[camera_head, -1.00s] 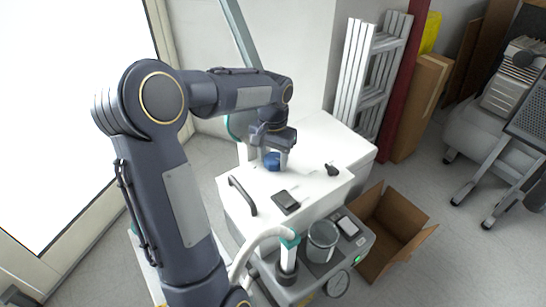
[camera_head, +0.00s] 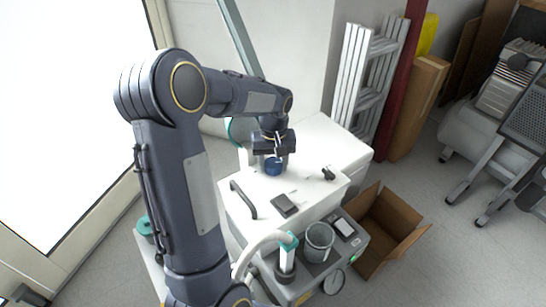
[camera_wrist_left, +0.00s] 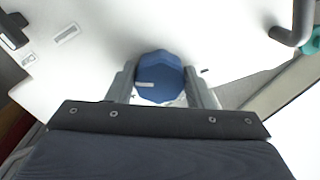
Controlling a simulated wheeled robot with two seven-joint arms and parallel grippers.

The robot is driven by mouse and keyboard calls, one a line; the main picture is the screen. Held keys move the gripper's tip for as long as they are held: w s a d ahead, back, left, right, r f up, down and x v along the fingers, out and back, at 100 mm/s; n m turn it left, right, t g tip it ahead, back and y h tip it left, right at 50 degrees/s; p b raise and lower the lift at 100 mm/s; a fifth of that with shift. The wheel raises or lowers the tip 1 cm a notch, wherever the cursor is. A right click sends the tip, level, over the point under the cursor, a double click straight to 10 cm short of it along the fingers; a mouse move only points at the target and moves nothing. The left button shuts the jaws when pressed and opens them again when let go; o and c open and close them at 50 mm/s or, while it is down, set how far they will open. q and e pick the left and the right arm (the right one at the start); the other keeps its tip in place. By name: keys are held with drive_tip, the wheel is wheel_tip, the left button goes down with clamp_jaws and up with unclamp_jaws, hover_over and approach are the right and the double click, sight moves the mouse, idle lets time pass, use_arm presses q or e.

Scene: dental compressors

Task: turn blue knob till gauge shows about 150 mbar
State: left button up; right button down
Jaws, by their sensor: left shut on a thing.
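The blue knob (camera_wrist_left: 160,76) sits on the white top of the compressor cabinet, and it also shows in the head view (camera_head: 273,166). It is faceted and has a pale pointer mark on its face. My left gripper (camera_wrist_left: 163,88) is shut on the knob, with one finger on each side of it; in the head view the gripper (camera_head: 274,160) comes down on it from above. The round gauge (camera_head: 333,282) is on the front of the machine at lower right; its dial is too small to read. My right gripper is not in view.
A black handle (camera_head: 243,200), a dark switch plate (camera_head: 285,205) and a small black knob (camera_head: 328,173) are on the white top (camera_head: 255,190). A glass jar (camera_head: 319,241) stands in front. An open cardboard box (camera_head: 385,228) lies on the floor at right.

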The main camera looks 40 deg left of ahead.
sight(275, 164)
use_arm(q)
drive_tip(key=n+p, duration=0.1)
drive_tip(key=n, duration=0.1)
drive_tip(key=n+p, duration=0.2)
drive_tip(key=n, duration=0.1)
drive_tip(key=shift+w+d+r, duration=0.1)
drive_tip(key=shift+r, duration=0.1)
drive_tip(key=shift+w+f+n+p, duration=0.15)
drive_tip(key=shift+n+p, duration=0.95)
drive_tip(key=shift+n, duration=0.6)
drive_tip(key=o, duration=1)
wheel_tip(275, 164, up, 8)
drive_tip(key=p, duration=0.3)
drive_tip(key=shift+f, duration=0.15)
